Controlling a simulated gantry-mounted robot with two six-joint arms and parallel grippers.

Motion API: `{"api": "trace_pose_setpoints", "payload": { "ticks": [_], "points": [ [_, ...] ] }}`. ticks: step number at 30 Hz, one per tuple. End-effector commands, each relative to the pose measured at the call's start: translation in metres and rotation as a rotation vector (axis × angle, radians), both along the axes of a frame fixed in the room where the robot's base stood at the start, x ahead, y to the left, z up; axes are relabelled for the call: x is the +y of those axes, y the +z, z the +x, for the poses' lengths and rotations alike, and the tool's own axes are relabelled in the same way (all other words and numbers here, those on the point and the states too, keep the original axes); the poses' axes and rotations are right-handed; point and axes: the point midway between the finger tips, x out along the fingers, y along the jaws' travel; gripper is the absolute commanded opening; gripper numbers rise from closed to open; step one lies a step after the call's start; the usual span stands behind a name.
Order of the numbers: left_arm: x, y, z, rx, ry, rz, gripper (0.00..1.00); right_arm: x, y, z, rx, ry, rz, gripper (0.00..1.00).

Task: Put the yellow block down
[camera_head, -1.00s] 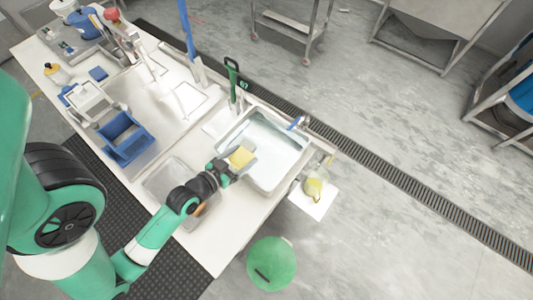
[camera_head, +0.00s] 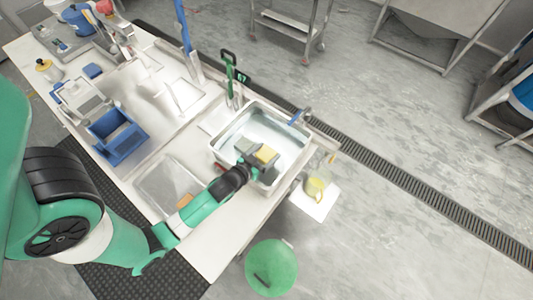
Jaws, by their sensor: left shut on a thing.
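The yellow block (camera_head: 266,154) is held in my left gripper (camera_head: 257,155), whose arm reaches in from the lower left. The gripper is shut on the block, over the near part of a metal basin (camera_head: 301,140) with pale, liquid-looking contents. I cannot tell whether the block touches the basin or its contents. The gripper hides part of the basin's near rim. My right gripper is not in view.
A shallow grey tray (camera_head: 160,184) with a small orange-brown item (camera_head: 184,201) lies left of my arm. A blue bin (camera_head: 118,137) stands farther left. Green- and blue-handled tools stand behind the basin. A yellowish jug (camera_head: 316,187) stands to its right.

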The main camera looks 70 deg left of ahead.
Motion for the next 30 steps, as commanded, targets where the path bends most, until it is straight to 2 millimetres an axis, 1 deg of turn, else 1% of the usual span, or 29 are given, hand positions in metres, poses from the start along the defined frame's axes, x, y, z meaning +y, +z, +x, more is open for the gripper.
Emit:
{"api": "trace_pose_setpoints", "payload": {
  "ticks": [3,15,18,19,22,28,30],
  "points": [
    [0.0,0.002,0.0,-0.002,0.0,0.001,0.05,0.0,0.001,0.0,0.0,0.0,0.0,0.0],
    [0.0,-0.011,0.0,-0.002,0.0,0.001,0.05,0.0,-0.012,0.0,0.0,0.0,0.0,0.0],
    [0.0,-0.01,0.0,-0.002,0.0,0.001,0.05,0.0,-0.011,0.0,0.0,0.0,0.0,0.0],
    [0.0,-0.011,0.0,0.0,0.0,0.001,0.83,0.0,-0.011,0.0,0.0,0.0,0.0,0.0],
    [0.0,-0.011,0.0,0.0,0.0,0.001,1.0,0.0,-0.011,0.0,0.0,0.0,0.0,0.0],
    [0.0,-0.01,0.0,0.0,0.0,0.001,1.0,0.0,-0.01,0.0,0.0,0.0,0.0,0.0],
    [0.0,-0.007,0.0,0.0,0.0,0.001,1.0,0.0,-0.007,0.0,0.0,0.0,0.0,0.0]
  ]
}}
